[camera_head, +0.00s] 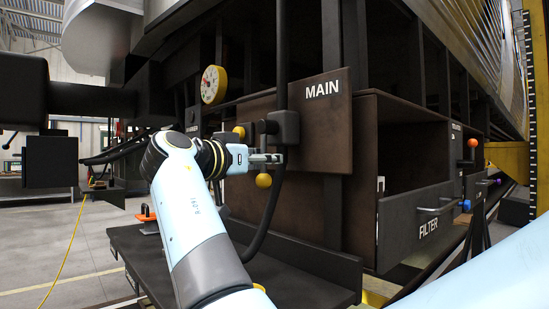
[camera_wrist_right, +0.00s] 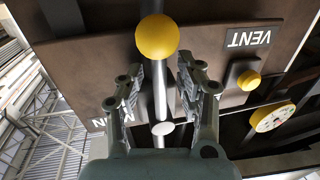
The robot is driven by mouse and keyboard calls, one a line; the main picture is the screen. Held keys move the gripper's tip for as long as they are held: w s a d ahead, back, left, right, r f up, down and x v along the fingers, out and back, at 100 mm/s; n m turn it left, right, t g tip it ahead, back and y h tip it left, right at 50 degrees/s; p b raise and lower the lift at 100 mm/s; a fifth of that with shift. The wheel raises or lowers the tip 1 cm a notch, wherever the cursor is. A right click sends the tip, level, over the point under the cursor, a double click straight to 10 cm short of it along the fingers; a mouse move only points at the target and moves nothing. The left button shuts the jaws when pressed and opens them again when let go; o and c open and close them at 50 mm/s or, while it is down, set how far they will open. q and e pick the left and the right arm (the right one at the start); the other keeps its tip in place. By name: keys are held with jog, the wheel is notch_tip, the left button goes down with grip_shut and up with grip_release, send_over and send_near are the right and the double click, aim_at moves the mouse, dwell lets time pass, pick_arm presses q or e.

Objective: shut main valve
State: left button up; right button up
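The main valve's dark body (camera_head: 284,127) sits on a pipe beside a brown panel marked MAIN (camera_head: 322,90). A yellow ball knob (camera_head: 263,180) shows just below my right gripper (camera_head: 272,158) in the head view. In the right wrist view, the yellow ball (camera_wrist_right: 157,37) ends a grey lever rod (camera_wrist_right: 160,88). My right gripper's fingers (camera_wrist_right: 162,88) are open, one on each side of the rod, with gaps visible on both sides. I cannot tell how deep the rod lies between them. My left gripper is not in view.
A round gauge (camera_head: 213,85) and a smaller yellow knob (camera_head: 239,131) lie left of the valve. A VENT label (camera_wrist_right: 248,39) shows in the wrist view. An open box marked FILTER (camera_head: 425,218) stands at right. A dark hose (camera_head: 268,215) hangs below the valve.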

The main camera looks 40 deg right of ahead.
jog(key=shift+a, duration=0.1)
grip_shut()
dwell(0.6)
